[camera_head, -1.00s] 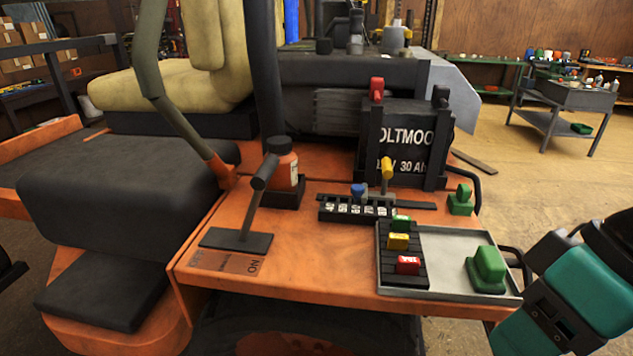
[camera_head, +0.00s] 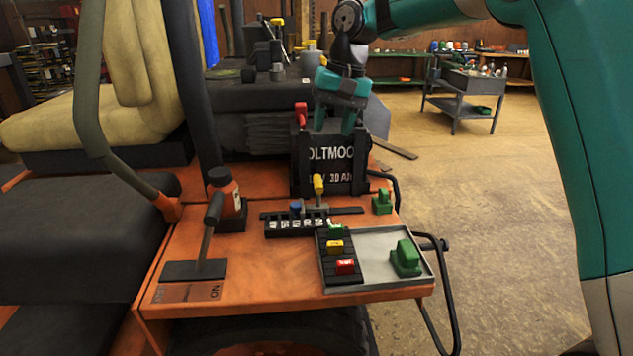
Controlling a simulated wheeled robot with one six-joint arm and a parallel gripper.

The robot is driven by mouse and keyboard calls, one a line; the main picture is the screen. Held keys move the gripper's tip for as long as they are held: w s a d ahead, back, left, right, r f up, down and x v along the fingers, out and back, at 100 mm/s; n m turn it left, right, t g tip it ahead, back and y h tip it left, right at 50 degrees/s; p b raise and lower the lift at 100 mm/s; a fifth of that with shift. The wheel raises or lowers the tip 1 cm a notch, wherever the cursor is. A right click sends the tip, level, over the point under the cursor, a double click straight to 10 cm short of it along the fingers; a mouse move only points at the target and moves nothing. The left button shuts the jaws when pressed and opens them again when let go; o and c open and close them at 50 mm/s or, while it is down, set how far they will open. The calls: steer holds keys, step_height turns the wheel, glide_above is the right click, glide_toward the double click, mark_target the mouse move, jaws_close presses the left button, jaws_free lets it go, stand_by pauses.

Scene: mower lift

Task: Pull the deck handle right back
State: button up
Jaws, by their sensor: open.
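A yellow-knobbed lever (camera_head: 319,186) stands at the numbered black strip (camera_head: 290,227) on the orange fender (camera_head: 240,285). A blue knob (camera_head: 295,208) sits at the same strip, just left of it. A black-gripped lever (camera_head: 213,209) rises from a dark plate (camera_head: 193,270) at the fender's left, beside an ON label. No label shows which one is the deck handle. My gripper (camera_head: 334,122) is open and empty, with its teal fingers pointing down. In the picture it is above the yellow-knobbed lever and overlaps the battery's upper part. It appears clear of both levers.
The black battery (camera_head: 332,172) has a red terminal cap (camera_head: 301,115). An orange bottle (camera_head: 228,197) stands by the black-gripped lever. A grey tray (camera_head: 375,243) holds a green block (camera_head: 405,257) and coloured switches. A grey cart (camera_head: 462,98) stands behind, with open floor at right.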

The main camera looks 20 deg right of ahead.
mark_target(320, 182)
steer(key=x, duration=0.5)
steer(key=w+p+x, duration=0.1)
steer(key=x, duration=0.5)
steer(key=d+p+x, duration=0.1)
steer(key=x, duration=0.5)
steer(key=shift+w+f, duration=0.15)
steer(key=shift+w, duration=0.05)
jaws_close()
